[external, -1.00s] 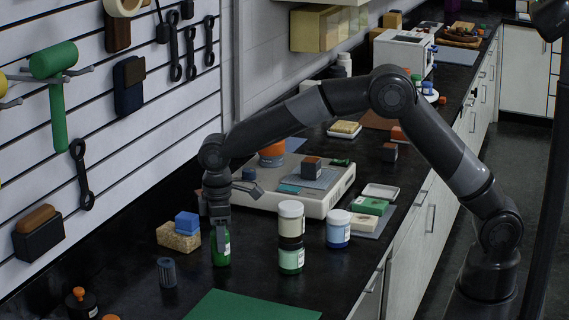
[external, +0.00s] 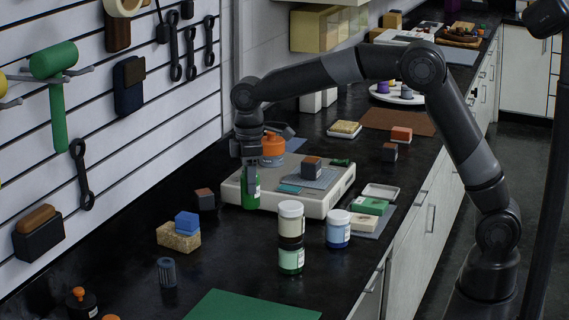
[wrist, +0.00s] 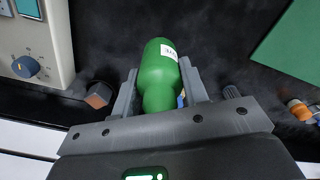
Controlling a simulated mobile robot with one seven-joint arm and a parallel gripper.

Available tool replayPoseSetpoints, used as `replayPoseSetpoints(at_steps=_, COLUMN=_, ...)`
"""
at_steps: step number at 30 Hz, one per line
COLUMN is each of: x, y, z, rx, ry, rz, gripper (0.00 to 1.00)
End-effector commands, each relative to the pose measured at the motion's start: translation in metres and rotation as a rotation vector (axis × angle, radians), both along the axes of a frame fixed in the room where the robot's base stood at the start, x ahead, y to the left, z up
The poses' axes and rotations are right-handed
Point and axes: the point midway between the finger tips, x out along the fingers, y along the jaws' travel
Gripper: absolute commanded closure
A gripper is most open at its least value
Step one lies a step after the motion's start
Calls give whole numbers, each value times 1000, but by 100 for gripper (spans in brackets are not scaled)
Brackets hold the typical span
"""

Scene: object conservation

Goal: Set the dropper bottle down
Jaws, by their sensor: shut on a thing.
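The green dropper bottle (external: 251,192) has a white label and hangs roughly upright below my gripper (external: 249,164). In the external view it overlaps the left front of the pale benchtop device (external: 312,205). I cannot tell whether its base touches the counter. In the wrist view the bottle (wrist: 158,72) sits between the two fingers of my gripper (wrist: 160,92), which is shut on it. Its far end points away from the camera over the dark counter (wrist: 110,30). The end nearest the palm is partly hidden by the gripper.
An orange-topped jar (external: 272,150) stands behind the bottle. Two stacked jars (external: 291,240) and a blue-white jar (external: 338,230) stand to the right. A blue block (external: 187,223) on a tan sponge (external: 178,238) and a dark block (external: 205,199) lie left.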

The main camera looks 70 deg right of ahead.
Motion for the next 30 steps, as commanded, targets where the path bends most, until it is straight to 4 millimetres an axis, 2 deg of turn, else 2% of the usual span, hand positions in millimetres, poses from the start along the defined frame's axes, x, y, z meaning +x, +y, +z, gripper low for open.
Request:
replayPoseSetpoints(at_steps=7, x=0, y=-1, z=9, rx=1, ry=-3, rz=0, gripper=84)
replayPoseSetpoints(at_steps=16, x=0, y=-2, z=62, rx=0, ry=-4, rz=-2, gripper=84)
replayPoseSetpoints(at_steps=23, x=-5, y=-52, z=60, rx=-5, ry=-2, rz=-104, gripper=84)
replayPoseSetpoints(at_steps=26, x=-10, y=-81, z=61, rx=-8, ry=-3, rz=-166, gripper=84)
replayPoseSetpoints(at_steps=30, x=-25, y=-135, z=62, rx=-12, ry=-2, rz=-284, gripper=84)
